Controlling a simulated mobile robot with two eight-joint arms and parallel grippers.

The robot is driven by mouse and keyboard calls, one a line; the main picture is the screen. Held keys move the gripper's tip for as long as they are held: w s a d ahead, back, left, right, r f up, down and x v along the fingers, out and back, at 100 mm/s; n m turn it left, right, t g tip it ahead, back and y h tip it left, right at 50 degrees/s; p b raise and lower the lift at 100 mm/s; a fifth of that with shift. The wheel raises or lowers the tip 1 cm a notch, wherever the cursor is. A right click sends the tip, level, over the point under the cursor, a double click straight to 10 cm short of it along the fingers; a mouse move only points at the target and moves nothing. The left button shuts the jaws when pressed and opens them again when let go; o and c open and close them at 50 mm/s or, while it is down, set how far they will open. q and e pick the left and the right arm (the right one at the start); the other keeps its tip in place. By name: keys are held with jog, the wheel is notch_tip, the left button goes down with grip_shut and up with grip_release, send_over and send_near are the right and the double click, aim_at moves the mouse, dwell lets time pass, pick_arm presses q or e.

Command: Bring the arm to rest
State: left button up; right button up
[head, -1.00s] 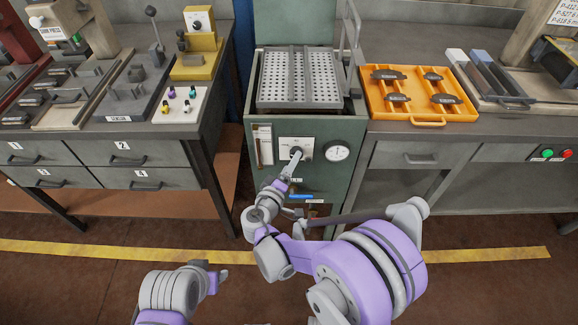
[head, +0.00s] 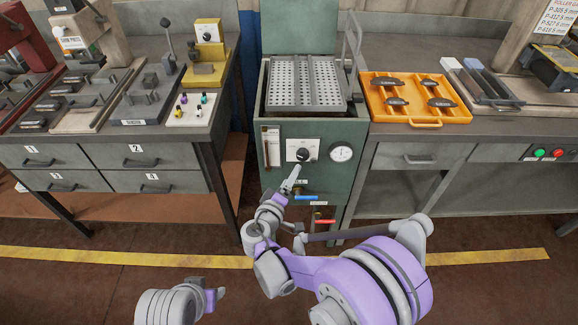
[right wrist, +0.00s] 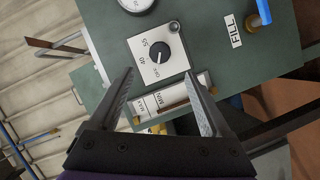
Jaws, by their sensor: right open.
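My right gripper (head: 291,178) is just below and in front of the dial (head: 303,155) on the green cabinet (head: 275,195). In the right wrist view its two fingers (right wrist: 160,85) stand wide apart with nothing between them. The black knob (right wrist: 160,53) on its white plate shows beyond the fingertips, apart from them. My left gripper (head: 216,296) is low at the bottom of the head view, small and side on. I cannot tell whether its jaws are open or shut.
A blue valve handle (head: 306,197) and a red one (head: 324,221) stick out of the cabinet near my right arm. A round gauge (head: 341,153) is right of the dial. Benches stand on both sides. An orange tray (head: 425,122) holds several brake shoes. Floor in front is clear.

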jog(key=s+d+r+m+g, duration=0.1)
jog(key=s+d+m+g, duration=0.25)
jog(key=s+d, duration=0.35)
jog(key=s+d+r+m+g, duration=0.15)
jog(key=s+d+g, duration=0.35)
jog(key=d, duration=0.5)
jog(key=s+f+m+g+y, duration=0.25)
jog(key=s+m+y, duration=0.2)
jog(key=s, duration=1.45)
pick_arm(q)
notch_tip(320, 180, up, 14)
jog(key=w+p, duration=0.2)
jog(key=p, duration=1)
jog(key=shift+f+t, duration=0.15)
jog(key=shift+t, duration=0.15)
pick_arm(e)
notch_tip(320, 180, up, 13)
jog(key=w+t+y, duration=0.1)
jog(key=w, duration=0.1)
jog(key=shift+r, duration=0.15)
pick_arm(q)
jog(key=shift+s, duration=0.1)
pick_arm(e)
jog(key=shift+s+n, duration=0.25)
jog(key=shift+w, duration=0.1)
